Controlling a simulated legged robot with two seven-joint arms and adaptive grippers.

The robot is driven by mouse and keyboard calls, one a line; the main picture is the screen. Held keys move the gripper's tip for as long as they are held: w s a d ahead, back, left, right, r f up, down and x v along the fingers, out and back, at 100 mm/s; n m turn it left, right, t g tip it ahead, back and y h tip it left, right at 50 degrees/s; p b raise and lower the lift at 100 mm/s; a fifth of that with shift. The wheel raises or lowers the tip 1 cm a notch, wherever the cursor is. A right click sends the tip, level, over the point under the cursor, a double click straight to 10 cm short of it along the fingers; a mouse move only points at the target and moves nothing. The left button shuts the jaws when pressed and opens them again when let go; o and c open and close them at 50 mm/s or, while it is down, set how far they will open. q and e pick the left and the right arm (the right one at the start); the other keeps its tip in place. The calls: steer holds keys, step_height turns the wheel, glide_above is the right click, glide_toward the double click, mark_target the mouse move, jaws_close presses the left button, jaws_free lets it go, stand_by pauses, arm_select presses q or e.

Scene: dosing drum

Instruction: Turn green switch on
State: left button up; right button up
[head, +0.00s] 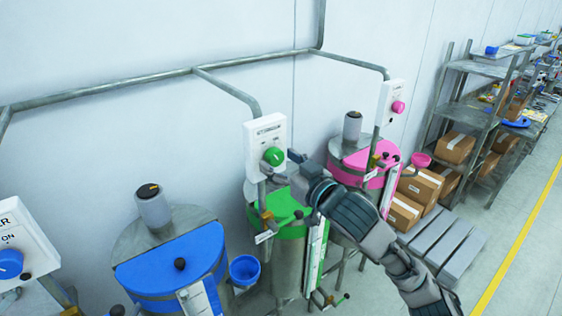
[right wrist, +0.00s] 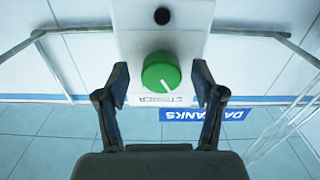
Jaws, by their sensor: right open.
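The green switch (head: 274,157) is a round knob on a white control box (head: 254,134) above the green-lidded drum (head: 283,208). My right gripper (head: 282,165) is at the knob, coming in from the right. In the right wrist view the right gripper (right wrist: 160,88) is open, with one finger on each side of the knob and gaps between. I cannot tell whether the fingertips reach past the knob face. My left gripper is not in view.
A blue switch (head: 9,264) is at the left and a pink switch (head: 397,107) at the right. A blue-lidded drum (head: 170,262) and a pink-lidded drum (head: 364,160) flank the green one. Grey pipes (head: 150,81) run along the wall. Shelves (head: 480,95) and boxes stand right.

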steer(key=c, duration=1.1)
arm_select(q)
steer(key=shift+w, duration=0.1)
arm_select(e)
steer(key=shift+c, duration=0.2)
